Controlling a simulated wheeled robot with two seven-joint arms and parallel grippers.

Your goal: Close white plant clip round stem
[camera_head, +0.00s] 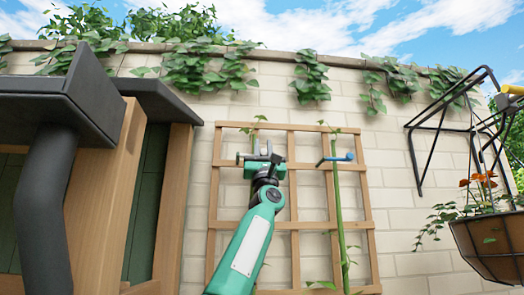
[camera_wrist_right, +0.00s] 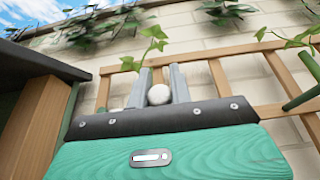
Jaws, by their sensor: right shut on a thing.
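My right gripper (camera_head: 263,148) is raised in front of the left part of the wooden trellis (camera_head: 294,225). In the right wrist view its two grey fingers (camera_wrist_right: 160,88) are shut on a small rounded white thing, apparently the white plant clip (camera_wrist_right: 158,94). A leafy green stem tip (camera_wrist_right: 152,42) rises just behind and above the fingers; it also shows in the head view (camera_head: 260,119). The lower stem there is hidden by my arm and gripper. I cannot tell whether the clip is around the stem. My left gripper is not in view.
A second tall green stem (camera_head: 339,215) climbs the trellis at the right, with a blue clip (camera_head: 345,157) at it. A wooden shed post (camera_head: 100,190) stands close on the left. A hanging basket (camera_head: 490,245) is at the far right, before the pale brick wall (camera_head: 405,170).

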